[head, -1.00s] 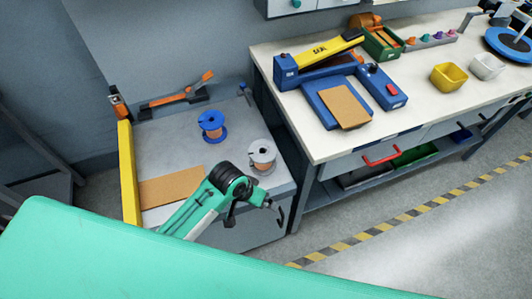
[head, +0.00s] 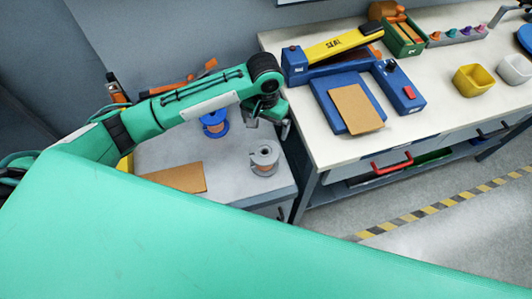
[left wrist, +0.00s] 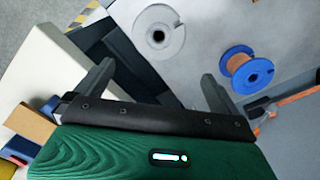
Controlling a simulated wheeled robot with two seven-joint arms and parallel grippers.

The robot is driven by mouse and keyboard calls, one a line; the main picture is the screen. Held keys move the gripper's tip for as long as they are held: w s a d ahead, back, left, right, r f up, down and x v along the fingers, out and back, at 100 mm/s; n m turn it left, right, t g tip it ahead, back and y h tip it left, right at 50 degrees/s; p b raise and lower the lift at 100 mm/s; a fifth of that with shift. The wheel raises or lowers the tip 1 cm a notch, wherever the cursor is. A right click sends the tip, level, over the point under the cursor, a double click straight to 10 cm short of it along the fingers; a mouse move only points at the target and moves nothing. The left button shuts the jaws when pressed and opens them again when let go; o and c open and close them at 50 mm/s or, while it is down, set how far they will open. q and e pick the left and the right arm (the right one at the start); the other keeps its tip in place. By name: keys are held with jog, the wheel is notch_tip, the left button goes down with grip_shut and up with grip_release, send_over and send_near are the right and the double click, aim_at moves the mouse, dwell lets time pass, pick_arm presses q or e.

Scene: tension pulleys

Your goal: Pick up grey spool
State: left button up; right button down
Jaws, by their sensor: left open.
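The grey spool (head: 264,158) stands upright on the low grey side table, with some copper-coloured winding showing below its top flange. In the left wrist view the grey spool (left wrist: 159,32) shows from above, ahead of the fingers and a little left of centre. The blue spool (head: 214,124) stands behind it, partly covered by my arm; it also shows in the left wrist view (left wrist: 245,70). My left gripper (head: 268,122) is open and empty, above and behind the grey spool, apart from it. Its two fingers (left wrist: 155,85) show spread in the left wrist view. My right gripper is not in view.
A brown card (head: 176,178) lies on the side table (head: 225,172) at the left. An orange-handled tool (head: 205,70) is at its back. The white workbench (head: 330,146) with a blue and yellow sealer (head: 340,44) stands close on the right, higher than the side table.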

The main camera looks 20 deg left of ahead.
pick_arm(q)
send_over(265, 151)
notch_tip(265, 151, down, 8)
jog(key=shift+r+p, duration=0.1)
jog(key=shift+p, duration=0.25)
jog(key=f, duration=0.2)
jog(key=s+f+p, duration=0.1)
jog(key=f, duration=0.1)
jog(key=shift+s+f, duration=0.1)
jog(key=shift+f, duration=0.3)
jog(key=shift+d+f, duration=0.1)
jog(key=shift+f, duration=0.25)
jog(key=c, duration=1.2)
jog(key=shift+c, duration=0.4)
jog(key=shift+r, duration=0.2)
